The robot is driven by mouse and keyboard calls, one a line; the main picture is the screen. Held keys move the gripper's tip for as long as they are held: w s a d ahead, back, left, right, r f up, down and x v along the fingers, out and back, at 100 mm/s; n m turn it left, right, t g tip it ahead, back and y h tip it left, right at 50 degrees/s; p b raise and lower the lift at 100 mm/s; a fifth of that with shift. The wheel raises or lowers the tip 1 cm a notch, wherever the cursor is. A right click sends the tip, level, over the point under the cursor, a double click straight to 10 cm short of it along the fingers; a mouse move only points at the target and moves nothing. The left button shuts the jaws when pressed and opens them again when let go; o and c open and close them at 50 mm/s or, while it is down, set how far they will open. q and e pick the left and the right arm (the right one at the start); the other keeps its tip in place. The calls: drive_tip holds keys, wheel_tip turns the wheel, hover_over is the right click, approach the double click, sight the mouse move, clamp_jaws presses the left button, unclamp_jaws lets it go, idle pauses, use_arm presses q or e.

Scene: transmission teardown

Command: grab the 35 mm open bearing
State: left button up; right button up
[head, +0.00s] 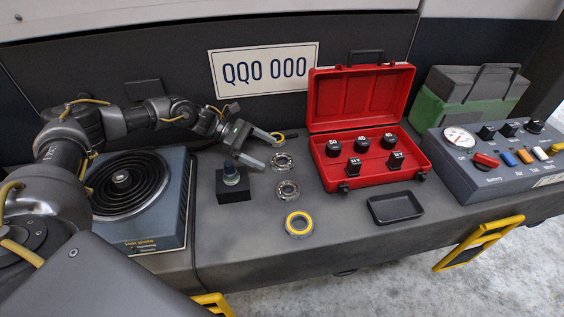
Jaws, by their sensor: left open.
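Several ring bearings lie in a column on the dark bench. Two are plain open-looking metal rings, an upper bearing (283,161) and a middle bearing (288,190). A yellow-ringed bearing (299,235) lies nearest the front edge. Another yellow-marked ring (290,136) lies at the back, partly hidden by a finger. No size mark is legible on any bearing, so I cannot tell which is 35 mm. My left gripper (270,154) is open and empty, its fingertips just left of the upper bearing. My right gripper is out of view.
A hot plate (160,232) stands left and a black block with a post (234,196) below my gripper. An open red case (322,172) with black numbered pieces, a small black tray (396,208) and a control box (470,186) stand right.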

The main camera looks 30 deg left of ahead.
sight(288, 163)
use_arm(q)
drive_tip(key=x, duration=0.5)
drive_tip(key=shift+w+f, duration=0.1)
drive_tip(key=shift+f, duration=0.15)
drive_tip(key=c, duration=1.3)
